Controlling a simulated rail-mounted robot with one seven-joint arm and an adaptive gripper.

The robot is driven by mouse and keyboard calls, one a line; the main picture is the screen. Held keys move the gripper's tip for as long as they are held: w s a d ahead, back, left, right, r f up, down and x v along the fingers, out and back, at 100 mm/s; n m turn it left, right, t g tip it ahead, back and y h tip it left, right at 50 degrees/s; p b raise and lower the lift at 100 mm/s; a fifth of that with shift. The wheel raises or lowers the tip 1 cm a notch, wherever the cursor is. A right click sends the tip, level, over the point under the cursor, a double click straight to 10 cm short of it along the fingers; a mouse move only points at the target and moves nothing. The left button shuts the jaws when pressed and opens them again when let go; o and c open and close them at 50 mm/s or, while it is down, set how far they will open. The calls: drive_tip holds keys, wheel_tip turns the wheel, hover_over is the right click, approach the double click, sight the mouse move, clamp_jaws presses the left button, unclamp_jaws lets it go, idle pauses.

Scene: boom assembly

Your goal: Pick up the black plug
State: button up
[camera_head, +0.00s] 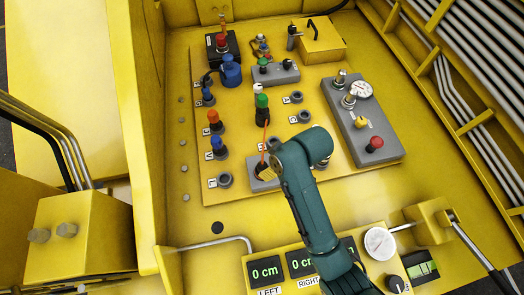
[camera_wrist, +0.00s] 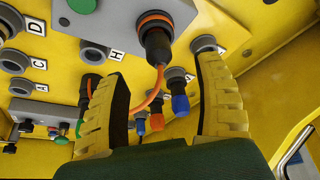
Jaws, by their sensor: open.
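The black plug (camera_wrist: 158,42) with an orange ring sits in a grey box (camera_wrist: 110,18) in the wrist view. An orange cable (camera_wrist: 158,88) curves away from its end to the left. My gripper (camera_wrist: 160,70) is open, with its yellow ridged fingers apart on either side below the plug. Nothing is held between them. In the head view my teal arm reaches over the panel's lower middle, and its wrist hides most of the gripper and the plug. The orange cable (camera_head: 265,138) runs down there from a green-topped connector (camera_head: 262,104).
In the head view a grey box with a gauge (camera_head: 362,120) is right of the arm. A display housing (camera_head: 300,265) lies in front, and a yellow wall (camera_head: 128,120) bounds the left.

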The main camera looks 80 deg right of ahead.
sight(265, 166)
drive_tip(key=x, duration=0.9)
drive_tip(key=shift+w+d, duration=0.15)
drive_tip(key=shift+d, duration=0.15)
drive_tip(key=shift+f, duration=0.1)
clamp_jaws()
